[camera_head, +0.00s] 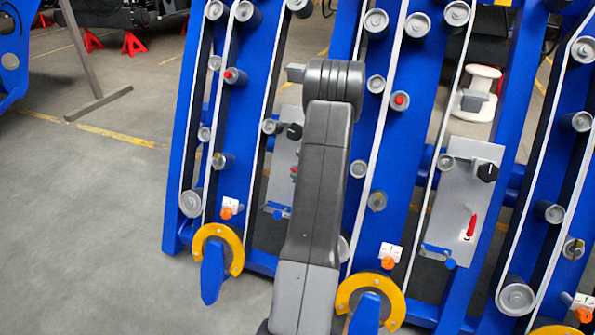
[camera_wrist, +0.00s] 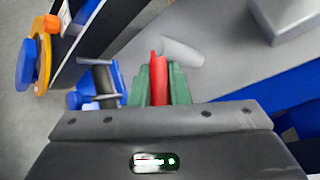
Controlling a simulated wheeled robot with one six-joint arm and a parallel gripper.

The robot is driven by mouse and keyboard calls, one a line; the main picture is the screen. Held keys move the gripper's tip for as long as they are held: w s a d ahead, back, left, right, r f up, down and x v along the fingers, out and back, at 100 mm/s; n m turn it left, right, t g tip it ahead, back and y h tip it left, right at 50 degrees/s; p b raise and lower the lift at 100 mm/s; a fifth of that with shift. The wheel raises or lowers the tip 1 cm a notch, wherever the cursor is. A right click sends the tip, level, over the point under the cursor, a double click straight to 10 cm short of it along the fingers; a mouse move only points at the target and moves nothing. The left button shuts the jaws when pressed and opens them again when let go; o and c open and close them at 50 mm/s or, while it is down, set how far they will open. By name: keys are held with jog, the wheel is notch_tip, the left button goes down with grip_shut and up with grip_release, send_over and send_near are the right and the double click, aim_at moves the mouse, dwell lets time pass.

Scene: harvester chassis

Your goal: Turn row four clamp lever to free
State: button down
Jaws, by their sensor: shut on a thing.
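In the wrist view a red clamp lever (camera_wrist: 158,80) stands between the green fingers of my gripper (camera_wrist: 159,88), which is shut on it. The lever sits by a grey plate (camera_wrist: 225,65), with a pale cylindrical part (camera_wrist: 182,52) just beyond it. In the head view my arm hides the gripper. Another red lever (camera_head: 471,226) is in plain sight on the right grey plate (camera_head: 455,200), with no gripper at it. A grey plate to the left (camera_head: 283,150) is partly covered by my arm. I cannot read any row numbers.
A blue bracket with grey rollers (camera_wrist: 99,80) is close left of the fingers. Blue uprights (camera_head: 408,110) carry belts and rollers. Yellow rings with blue handles (camera_head: 236,246) and orange knobs (camera_head: 229,213) stand low in front. The floor at left is open.

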dwell(0.3)
jog(key=c, duration=1.4)
grip_release()
jog(key=shift+o, duration=0.2)
jog(key=p+v, duration=0.1)
jog(key=v, duration=1.3)
jog(key=shift+p, duration=0.3)
jog(key=shift+w, duration=0.2)
jog(key=b+x, duration=0.1)
jog(key=x, duration=1.3)
jog(key=shift+s+f+b, duration=0.1)
jog(key=shift+s+b, duration=0.05)
jog(key=shift+b, duration=0.25)
